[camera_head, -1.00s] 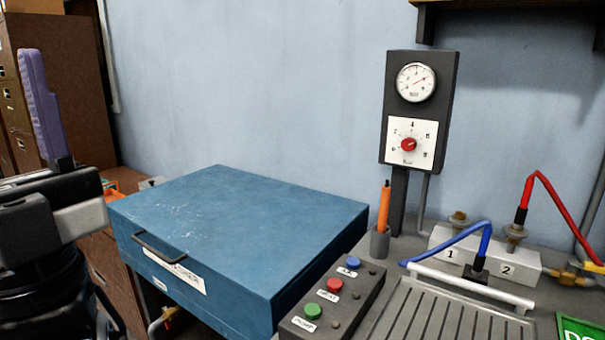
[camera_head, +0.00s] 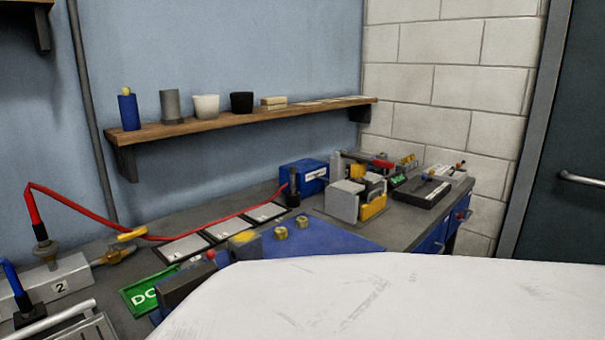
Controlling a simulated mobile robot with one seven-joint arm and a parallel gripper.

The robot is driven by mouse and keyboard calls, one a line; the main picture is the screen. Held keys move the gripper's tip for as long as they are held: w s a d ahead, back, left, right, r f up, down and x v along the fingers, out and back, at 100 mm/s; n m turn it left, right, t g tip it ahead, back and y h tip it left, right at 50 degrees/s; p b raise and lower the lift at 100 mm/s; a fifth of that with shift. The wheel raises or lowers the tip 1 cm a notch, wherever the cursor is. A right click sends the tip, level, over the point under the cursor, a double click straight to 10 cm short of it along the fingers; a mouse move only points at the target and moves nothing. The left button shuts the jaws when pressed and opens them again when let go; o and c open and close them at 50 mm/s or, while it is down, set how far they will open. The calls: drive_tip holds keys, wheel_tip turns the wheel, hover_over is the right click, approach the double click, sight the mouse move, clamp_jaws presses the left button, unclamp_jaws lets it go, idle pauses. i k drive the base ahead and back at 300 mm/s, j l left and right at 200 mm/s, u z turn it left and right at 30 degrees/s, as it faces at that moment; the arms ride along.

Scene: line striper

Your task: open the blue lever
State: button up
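The blue lever (camera_head: 11,276) shows only in part at the lower left edge. Its blue bar slants down to a black base beside the grey block marked 2 (camera_head: 65,284). The rest of the blue lever is cut off by the picture edge. A red lever (camera_head: 85,219) rises from a brass fitting on the same block; its long red bar bends and runs down to the right. My gripper is not in view.
A large white scuffed surface (camera_head: 400,300) fills the lower right and hides part of the bench. A wooden shelf (camera_head: 250,118) holds cups. A dark door (camera_head: 570,180) is at right.

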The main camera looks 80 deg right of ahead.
sight(424, 176)
drive_tip(key=z, duration=3.1)
drive_tip(key=i+l+u, duration=0.2)
drive_tip(key=i+l, duration=0.15)
drive_tip(key=l, duration=0.3)
drive_tip(key=i, duration=0.3)
